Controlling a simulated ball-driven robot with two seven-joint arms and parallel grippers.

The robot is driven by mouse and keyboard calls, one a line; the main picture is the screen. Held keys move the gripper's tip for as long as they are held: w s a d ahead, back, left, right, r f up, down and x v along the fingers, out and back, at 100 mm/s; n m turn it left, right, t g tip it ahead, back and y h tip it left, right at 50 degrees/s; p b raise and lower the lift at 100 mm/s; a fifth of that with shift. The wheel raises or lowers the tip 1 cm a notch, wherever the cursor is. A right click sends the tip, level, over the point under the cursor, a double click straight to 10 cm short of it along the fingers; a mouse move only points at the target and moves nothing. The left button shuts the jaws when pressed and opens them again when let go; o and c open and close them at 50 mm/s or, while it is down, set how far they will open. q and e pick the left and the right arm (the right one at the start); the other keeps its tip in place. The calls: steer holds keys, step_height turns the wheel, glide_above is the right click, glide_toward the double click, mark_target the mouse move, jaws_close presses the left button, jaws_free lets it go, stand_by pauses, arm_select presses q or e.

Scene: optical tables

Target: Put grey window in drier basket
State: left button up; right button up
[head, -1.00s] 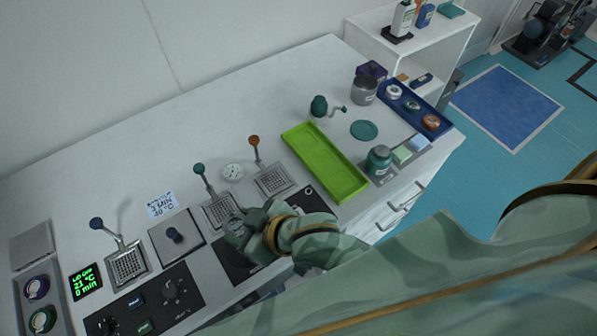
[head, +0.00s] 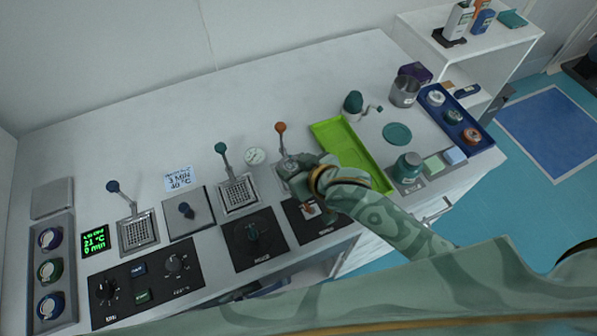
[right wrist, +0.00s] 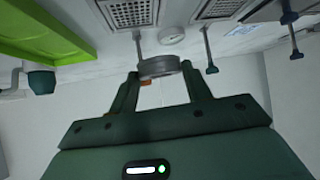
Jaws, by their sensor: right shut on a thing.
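The grey window, a round grey disc (right wrist: 158,67), sits between the fingertips of my right gripper (right wrist: 160,75) in the right wrist view. In the head view my right gripper (head: 291,165) is shut over the orange-handled mesh basket (head: 280,170) and hides much of it. I cannot tell whether the disc touches the basket. A teal-handled mesh basket (head: 238,195) and a blue-handled one (head: 138,232) stand to the left. Which one is the drier basket is not readable. My left gripper is not in view.
A green tray (head: 335,133) lies right of the gripper. A round dial (head: 255,156) and dark control panels (head: 254,240) are close by. The back of the bench is clear.

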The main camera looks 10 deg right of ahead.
steer(key=w+f, duration=0.1)
steer(key=f, duration=0.1)
steer(key=w+d+f+b, duration=0.1)
steer(key=w+f, duration=0.1)
steer(key=f, duration=0.1)
steer(key=shift+w+d+b, duration=0.15)
steer(key=shift+b, duration=0.15)
steer(key=f, duration=0.1)
steer(key=f+b, duration=0.1)
steer(key=f, duration=0.1)
steer(key=shift+w+d+f+b, duration=0.1)
steer(key=shift+w+f+b, duration=0.15)
steer(key=shift+f+b, duration=0.1)
steer(key=shift+r, duration=0.15)
steer(key=o, duration=1)
steer(key=shift+c, duration=0.2)
steer(key=p+v, duration=0.4)
steer(key=v, duration=0.7)
steer(key=shift+s+d+r, duration=0.15)
steer(key=shift+s+r, duration=0.15)
steer(key=shift+s, duration=0.05)
